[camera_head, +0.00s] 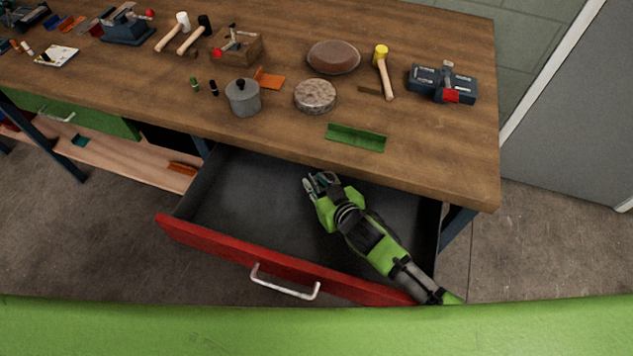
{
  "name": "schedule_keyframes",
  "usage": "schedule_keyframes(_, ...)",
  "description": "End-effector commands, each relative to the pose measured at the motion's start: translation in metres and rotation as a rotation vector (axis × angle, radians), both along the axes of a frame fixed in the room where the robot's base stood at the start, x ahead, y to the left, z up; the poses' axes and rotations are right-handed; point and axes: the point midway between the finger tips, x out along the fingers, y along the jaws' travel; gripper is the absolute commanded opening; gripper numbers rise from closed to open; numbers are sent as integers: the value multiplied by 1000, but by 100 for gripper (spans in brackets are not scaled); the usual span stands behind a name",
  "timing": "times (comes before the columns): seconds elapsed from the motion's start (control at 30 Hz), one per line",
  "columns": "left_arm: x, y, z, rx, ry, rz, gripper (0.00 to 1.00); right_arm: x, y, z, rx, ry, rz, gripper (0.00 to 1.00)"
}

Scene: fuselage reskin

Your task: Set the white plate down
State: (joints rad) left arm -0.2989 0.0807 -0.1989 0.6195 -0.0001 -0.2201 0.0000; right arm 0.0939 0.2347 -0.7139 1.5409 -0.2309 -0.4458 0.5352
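I see no plate that I can make out as white in this view. My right gripper (318,182) reaches from the lower right into the open drawer (286,262), which has a red front and a dark inside. Its fingers point toward the back of the drawer, near the underside of the table's front edge. The fingers are small and dark, and I cannot tell whether they are open or shut or hold anything. My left gripper is not in view.
The wooden workbench (300,135) carries a grey pot (243,98), a round stone-like disc (315,95), a brown oval object (333,57), a green angle piece (356,137), a yellow mallet (383,72) and a vise (443,83). Bare wood lies at the right front corner.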

Motion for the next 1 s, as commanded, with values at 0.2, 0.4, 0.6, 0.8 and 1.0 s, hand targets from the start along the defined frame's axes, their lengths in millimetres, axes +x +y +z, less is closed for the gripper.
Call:
schedule_keyframes(0.2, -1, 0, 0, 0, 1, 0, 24, -2, -1, 1, 0, 0, 0, 21)
schedule_keyframes(0.4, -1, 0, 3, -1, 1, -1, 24, -21, -11, 13, 0, 0, 0, 21)
schedule_keyframes(0.6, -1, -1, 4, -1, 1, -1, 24, -52, -26, 32, -1, 0, 0, 21)
schedule_keyframes(0.8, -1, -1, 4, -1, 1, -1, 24, -79, -39, 48, 0, 1, 0, 21)
schedule_keyframes(1.0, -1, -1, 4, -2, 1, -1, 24, -92, -46, 56, 0, 0, -1, 21)
